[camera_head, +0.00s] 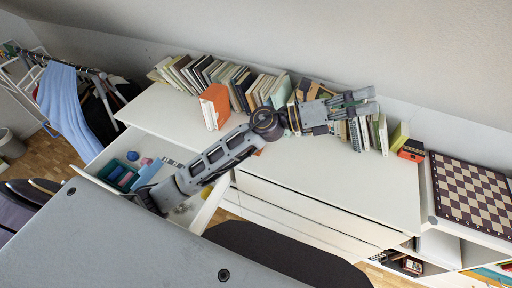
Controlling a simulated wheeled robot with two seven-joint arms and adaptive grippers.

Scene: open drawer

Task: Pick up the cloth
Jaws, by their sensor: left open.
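A light blue cloth (62,108) hangs over the clothes rack at the far left of the head view. My left gripper (370,101) is open, with nothing seen between its fingers. It is above the row of books at the back of the white dresser, far to the right of the cloth. My left arm crosses over the open drawer (108,152) and hides part of its inside. A light blue item in the drawer shows partly beside the arm; I cannot tell what it is. My right gripper is out of view.
Many books (190,72) line the back of the dresser top (330,180), with an orange box (214,106) before them. A teal tray (118,175) is in the drawer. A chessboard (470,190) lies at right. The dresser's front top is clear.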

